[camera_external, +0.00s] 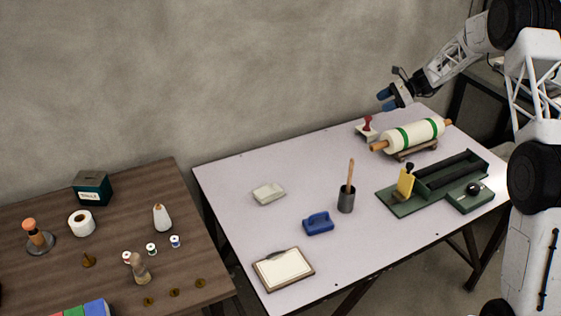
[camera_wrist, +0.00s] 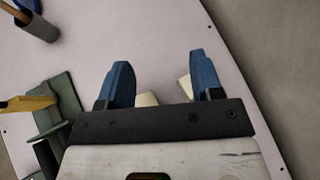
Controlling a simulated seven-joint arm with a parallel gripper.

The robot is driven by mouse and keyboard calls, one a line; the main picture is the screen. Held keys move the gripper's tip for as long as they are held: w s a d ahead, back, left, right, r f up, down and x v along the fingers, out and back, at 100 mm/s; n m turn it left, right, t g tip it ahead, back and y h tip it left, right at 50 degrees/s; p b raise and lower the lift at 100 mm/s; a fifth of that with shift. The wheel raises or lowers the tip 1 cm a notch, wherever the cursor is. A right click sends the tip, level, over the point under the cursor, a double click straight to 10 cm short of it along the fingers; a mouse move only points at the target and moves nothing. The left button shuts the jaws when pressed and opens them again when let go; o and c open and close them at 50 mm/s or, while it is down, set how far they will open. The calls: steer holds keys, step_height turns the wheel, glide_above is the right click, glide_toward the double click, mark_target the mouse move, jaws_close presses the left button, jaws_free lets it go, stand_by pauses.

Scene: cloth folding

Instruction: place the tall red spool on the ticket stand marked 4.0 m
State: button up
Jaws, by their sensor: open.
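My gripper (camera_external: 386,99) is open and empty, raised over the back right of the white table; its two blue fingers stand apart in the wrist view (camera_wrist: 160,72). A small red-knobbed thing (camera_external: 368,123) stands on a pale block at the table's back edge, below my gripper; I cannot tell if it is a spool. Small spools stand on the brown table: one with reddish ends (camera_external: 127,258), a green one (camera_external: 151,249) and a blue one (camera_external: 175,241). No tall red spool is clearly seen. No 4.0 m marking is readable; small brass pieces (camera_external: 175,292) lie near that table's front edge.
A white roll with green bands (camera_external: 412,136) lies on a wooden cradle. A green tool bed (camera_external: 402,203), dark cup (camera_external: 346,199), blue block (camera_external: 318,223) and clipboard (camera_external: 283,269) are on the white table (camera_external: 235,215). A gap separates the tables.

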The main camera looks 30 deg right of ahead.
steer(key=s+a+r+n+g+h, duration=0.2)
steer(key=s+a+r+n, duration=0.3)
steer(key=s+a+r, duration=0.55)
steer(key=s+a+r+n+g+h, duration=0.25)
steer(key=s+a+r+n, duration=0.4)
steer(key=s+a, duration=0.65)
steer(key=s+a+n+h, duration=0.2)
steer(key=s+n, duration=0.1)
steer(key=s, duration=0.8)
steer(key=s+a+r+n+t+h, duration=0.1)
steer(key=s+a+n+h, duration=0.1)
steer(key=s, duration=1)
steer(key=s+a+r+n+t+h, duration=0.1)
steer(key=s+n, duration=0.3)
steer(key=s, duration=0.7)
steer(key=shift+s+a+h, duration=0.2)
steer(key=shift+a+h, duration=0.35)
steer(key=shift+h, duration=0.1)
steer(key=shift+r+n, duration=0.1)
steer(key=shift+n, duration=0.15)
